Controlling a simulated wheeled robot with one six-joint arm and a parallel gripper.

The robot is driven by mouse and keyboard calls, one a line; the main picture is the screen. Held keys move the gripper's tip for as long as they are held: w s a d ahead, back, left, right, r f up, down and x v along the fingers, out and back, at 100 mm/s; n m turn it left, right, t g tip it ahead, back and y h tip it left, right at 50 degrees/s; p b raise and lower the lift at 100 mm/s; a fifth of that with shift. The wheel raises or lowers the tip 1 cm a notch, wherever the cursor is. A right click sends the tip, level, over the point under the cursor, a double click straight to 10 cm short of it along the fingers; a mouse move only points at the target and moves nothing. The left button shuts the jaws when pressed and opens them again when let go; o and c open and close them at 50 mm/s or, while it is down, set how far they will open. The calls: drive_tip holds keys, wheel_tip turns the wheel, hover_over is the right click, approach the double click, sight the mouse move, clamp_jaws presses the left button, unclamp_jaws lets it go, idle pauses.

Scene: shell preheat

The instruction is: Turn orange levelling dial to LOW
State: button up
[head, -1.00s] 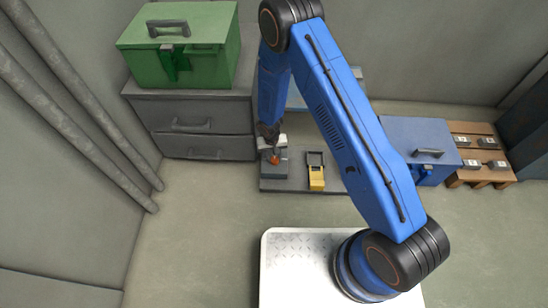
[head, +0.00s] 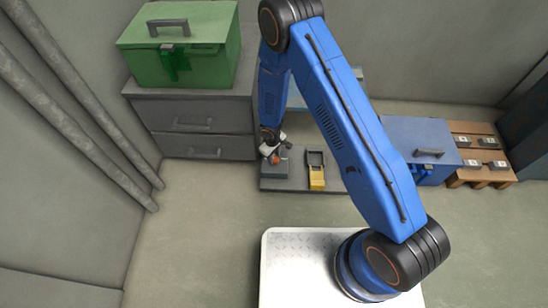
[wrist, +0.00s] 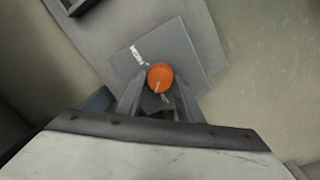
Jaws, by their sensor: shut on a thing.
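The orange levelling dial (wrist: 160,76) sits on a grey square plate (wrist: 193,55) in the wrist view. A pale pointer line runs on the dial's face, towards the lower edge of the picture. My gripper (wrist: 159,82) is shut on the dial, one finger on each side. In the head view the dial (head: 276,158) is small, on a grey box (head: 274,170) below my gripper.
A yellow and black device (head: 316,172) stands to the right on the same grey bench. A green case (head: 205,65) sits on a grey drawer cabinet (head: 190,115) at the left. A blue case (head: 405,135) and a wooden pallet (head: 470,178) are at the right.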

drive_tip(key=n, duration=0.5)
drive_tip(key=shift+s, duration=0.1)
drive_tip(key=shift+n, duration=0.3)
idle(0.4)
drive_tip(key=o, duration=1.1)
drive_tip(key=shift+c, duration=0.2)
drive_tip(key=shift+r, duration=0.1)
wheel_tip(320, 180, up, 17)
drive_tip(key=s, duration=0.1)
drive_tip(key=shift+s+a+r, duration=0.1)
drive_tip(key=shift+r, duration=0.05)
